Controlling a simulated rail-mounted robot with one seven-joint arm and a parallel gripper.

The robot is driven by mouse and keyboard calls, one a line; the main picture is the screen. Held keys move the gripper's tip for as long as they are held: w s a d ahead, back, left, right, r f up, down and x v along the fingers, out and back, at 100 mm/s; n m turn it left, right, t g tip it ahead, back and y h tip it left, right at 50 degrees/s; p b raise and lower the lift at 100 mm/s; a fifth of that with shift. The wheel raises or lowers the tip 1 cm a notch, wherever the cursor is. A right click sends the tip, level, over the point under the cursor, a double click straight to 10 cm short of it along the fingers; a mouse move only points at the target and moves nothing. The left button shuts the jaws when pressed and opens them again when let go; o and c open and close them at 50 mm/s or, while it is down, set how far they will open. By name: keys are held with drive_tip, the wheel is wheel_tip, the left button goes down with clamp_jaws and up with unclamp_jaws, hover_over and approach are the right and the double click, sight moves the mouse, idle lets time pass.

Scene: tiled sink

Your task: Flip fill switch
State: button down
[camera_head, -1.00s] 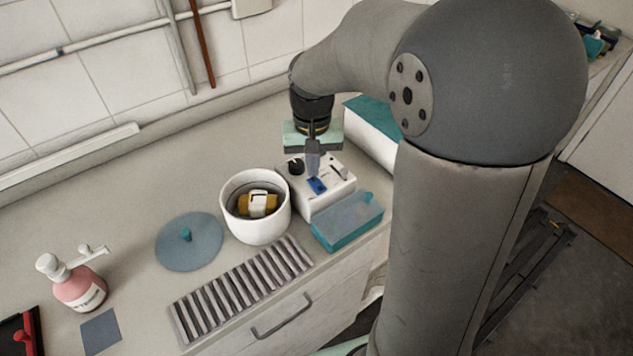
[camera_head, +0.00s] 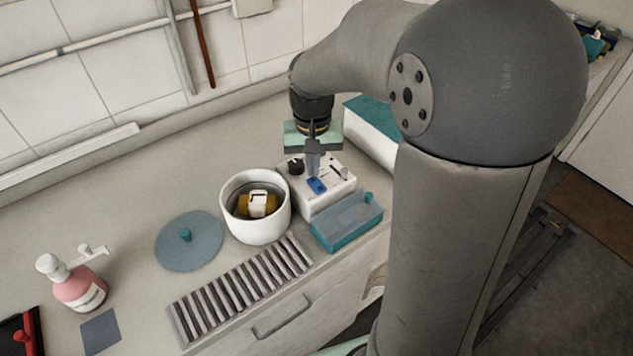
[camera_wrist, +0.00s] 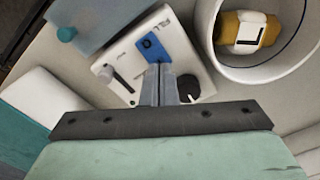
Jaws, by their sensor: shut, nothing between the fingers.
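A white control box (camera_head: 335,194) stands on the counter. Its top carries a blue switch (camera_head: 317,186), a black round knob (camera_head: 296,166) and a dark slider (camera_head: 338,170). My gripper (camera_head: 313,174) is above the box, pointing down, with its fingers together and empty. In the wrist view, the fingertips (camera_wrist: 160,68) are right at the near edge of the blue switch (camera_wrist: 152,47), between the knob (camera_wrist: 189,87) and the slider (camera_wrist: 122,80). I cannot tell whether they touch the switch. The box lettering near the switch is partly legible as "FILL".
A white round pot (camera_head: 256,231) with a yellow-and-white item inside stands left of the box.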

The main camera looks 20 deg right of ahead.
drive_tip(key=shift+f+b, duration=0.75)
drive_tip(key=shift+f, duration=0.25)
idle(0.7)
drive_tip(key=shift+r+p, duration=2.75)
drive_tip(key=shift+r, duration=0.85)
drive_tip(key=shift+f, duration=0.1)
drive_tip(key=s+f+n, duration=0.1)
drive_tip(key=s+n, duration=0.1)
drive_tip(key=s, duration=1.6)
drive_tip(key=shift+s+f+t, duration=0.3)
drive_tip(key=shift+s+t, duration=0.05)
drive_tip(key=shift+t, duration=0.05)
